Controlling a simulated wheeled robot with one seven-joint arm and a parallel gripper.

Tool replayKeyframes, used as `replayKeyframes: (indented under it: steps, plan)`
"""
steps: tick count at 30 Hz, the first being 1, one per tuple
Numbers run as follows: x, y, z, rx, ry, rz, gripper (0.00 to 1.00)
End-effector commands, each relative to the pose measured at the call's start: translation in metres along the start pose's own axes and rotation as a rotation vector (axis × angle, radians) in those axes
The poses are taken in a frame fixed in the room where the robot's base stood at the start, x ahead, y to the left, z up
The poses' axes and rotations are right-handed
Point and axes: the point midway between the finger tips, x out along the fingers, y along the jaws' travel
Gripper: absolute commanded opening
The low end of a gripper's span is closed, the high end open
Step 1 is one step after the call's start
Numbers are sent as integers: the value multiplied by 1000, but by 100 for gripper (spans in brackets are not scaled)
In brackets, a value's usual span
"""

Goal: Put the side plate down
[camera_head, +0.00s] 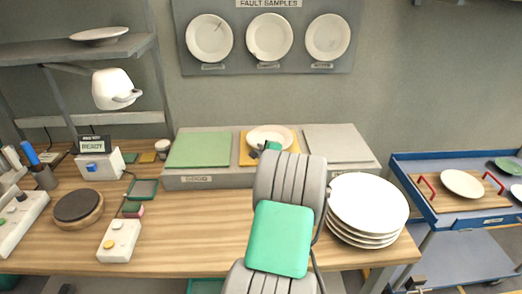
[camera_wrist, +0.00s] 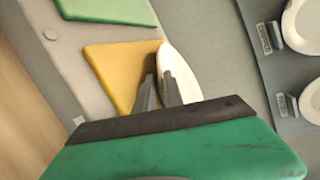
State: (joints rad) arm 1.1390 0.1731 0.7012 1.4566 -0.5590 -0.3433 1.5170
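The white side plate (camera_head: 270,136) is over the yellow pad (camera_head: 246,157), the middle of three pads on a grey stand. In the wrist view the plate (camera_wrist: 180,75) shows nearly edge-on beside the yellow pad (camera_wrist: 115,65), with a dark shadow on the pad next to it. My gripper (camera_head: 265,150) reaches the plate's near edge. In the wrist view its two grey fingers (camera_wrist: 160,82) are close together with the rim between them. Whether the plate touches the pad cannot be told. My arm hides part of the stand's front.
A green pad (camera_head: 199,150) lies left of the yellow one and a grey pad (camera_head: 338,144) right. A stack of white plates (camera_head: 368,204) stands right of my arm. Sample plates hang on a wall board (camera_head: 300,60) behind. A blue cart (camera_head: 440,210) is at right.

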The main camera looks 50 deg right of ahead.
Motion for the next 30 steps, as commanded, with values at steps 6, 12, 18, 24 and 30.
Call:
replayKeyframes:
  steps: [6,12,18,24,30]
  plan:
    - [0,1,0,1,0,2,18]
    - [-7,-1,0,1,1,1,18]
    - [-51,-2,-1,1,4,-2,18]
    - [-100,-2,-1,1,3,-2,18]
    - [-120,-2,0,0,1,1,18]
